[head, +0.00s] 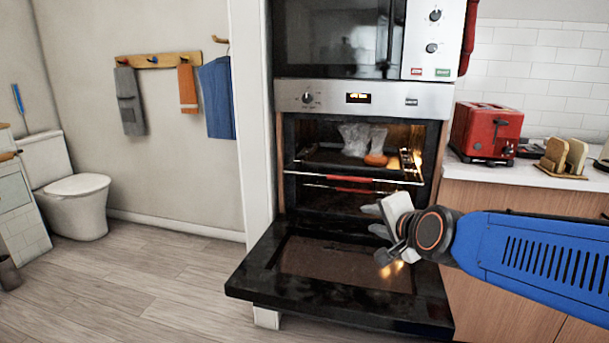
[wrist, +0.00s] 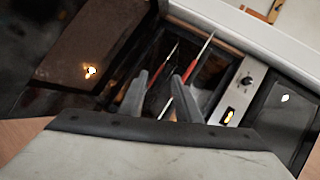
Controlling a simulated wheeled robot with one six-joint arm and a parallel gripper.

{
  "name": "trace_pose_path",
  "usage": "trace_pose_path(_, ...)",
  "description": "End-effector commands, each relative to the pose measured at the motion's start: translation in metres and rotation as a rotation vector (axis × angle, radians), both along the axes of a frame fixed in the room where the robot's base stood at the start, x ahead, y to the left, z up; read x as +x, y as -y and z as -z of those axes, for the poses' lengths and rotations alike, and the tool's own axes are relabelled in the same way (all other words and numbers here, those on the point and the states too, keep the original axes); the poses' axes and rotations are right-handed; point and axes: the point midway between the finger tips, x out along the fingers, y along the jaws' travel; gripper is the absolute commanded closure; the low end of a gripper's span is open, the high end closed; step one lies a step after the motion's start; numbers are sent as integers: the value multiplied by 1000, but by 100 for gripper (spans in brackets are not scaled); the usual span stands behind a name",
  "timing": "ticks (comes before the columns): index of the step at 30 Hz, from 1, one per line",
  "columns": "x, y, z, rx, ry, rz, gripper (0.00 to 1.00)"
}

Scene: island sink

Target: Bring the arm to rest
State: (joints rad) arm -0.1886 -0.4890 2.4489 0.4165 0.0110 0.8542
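My arm (head: 535,248), a blue link, reaches in from the right. My gripper (head: 374,219) is above the right part of the lowered oven door (head: 262,262), in front of the oven opening. Its two grey fingers stand apart with nothing seen between them. In the wrist view, the gripper (wrist: 160,76) also shows its fingers spread, pointing at the oven opening. Whether any part of the gripper touches the door cannot be told.
The oven (head: 290,150) is open and lit. A dark tray (head: 318,157) inside bears clear, glass-like things and an orange item (head: 376,160). A red-edged rack (head: 350,184) sits below. A red toaster (head: 487,130) stands on the right counter (head: 530,174).

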Motion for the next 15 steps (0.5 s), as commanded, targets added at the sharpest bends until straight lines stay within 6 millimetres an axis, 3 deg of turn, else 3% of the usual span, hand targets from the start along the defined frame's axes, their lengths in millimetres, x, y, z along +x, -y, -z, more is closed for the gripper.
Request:
trace_pose_path(9, -121, 37, 72, -586, -269, -376, 70)
trace_pose_path(15, -197, 69, 107, -851, -443, -603, 70)
